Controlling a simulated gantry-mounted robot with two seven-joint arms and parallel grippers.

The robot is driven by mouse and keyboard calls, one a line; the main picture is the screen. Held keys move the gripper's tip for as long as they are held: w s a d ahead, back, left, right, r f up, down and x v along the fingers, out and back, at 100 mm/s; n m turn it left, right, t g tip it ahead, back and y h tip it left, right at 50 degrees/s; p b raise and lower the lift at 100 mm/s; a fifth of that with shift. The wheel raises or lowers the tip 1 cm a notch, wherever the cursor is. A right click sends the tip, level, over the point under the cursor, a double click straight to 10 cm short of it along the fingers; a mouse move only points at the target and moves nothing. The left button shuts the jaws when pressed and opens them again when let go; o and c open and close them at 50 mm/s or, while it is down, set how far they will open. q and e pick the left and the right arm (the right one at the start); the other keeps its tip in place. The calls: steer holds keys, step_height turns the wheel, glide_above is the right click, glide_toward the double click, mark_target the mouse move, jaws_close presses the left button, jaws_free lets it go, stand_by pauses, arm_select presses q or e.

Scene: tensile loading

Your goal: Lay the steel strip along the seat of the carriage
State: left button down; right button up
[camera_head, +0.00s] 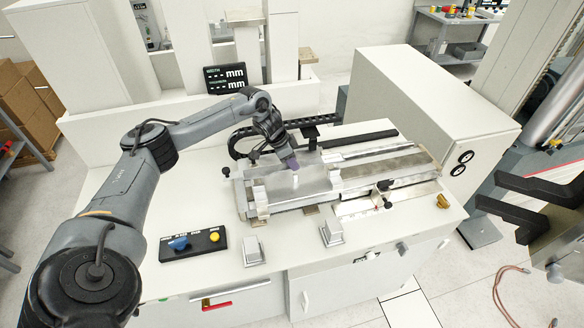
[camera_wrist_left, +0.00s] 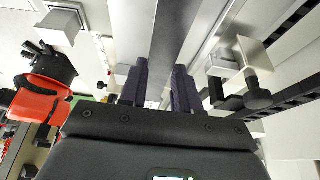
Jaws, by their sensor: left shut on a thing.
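My left gripper (camera_head: 292,163) is over the left part of the flat metal carriage (camera_head: 318,184) on the white bench, pointing down. In the left wrist view its dark purple fingers (camera_wrist_left: 160,88) are shut on the steel strip (camera_wrist_left: 172,38), a long grey band running away from between them. In the head view the strip is hard to tell from the bright metal below it. I cannot tell whether the strip touches the seat. The fingers and wrist hide part of it. My right gripper is not in view.
A control box (camera_head: 193,244) with a blue knob and yellow button is at the bench's front left. A large white cabinet (camera_head: 430,100) stands behind right. Black prongs (camera_head: 540,187) jut in from the right. A white clamp block with a black knob (camera_wrist_left: 258,98) is beside the fingers.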

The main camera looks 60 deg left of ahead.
arm_select(q)
step_height(320, 180, down, 3)
steer(key=shift+r+p, duration=0.1)
steer(key=shift+p, duration=0.25)
steer(key=shift+f, duration=0.35)
steer(key=shift+f, duration=0.15)
steer(key=c, duration=0.8)
jaws_free()
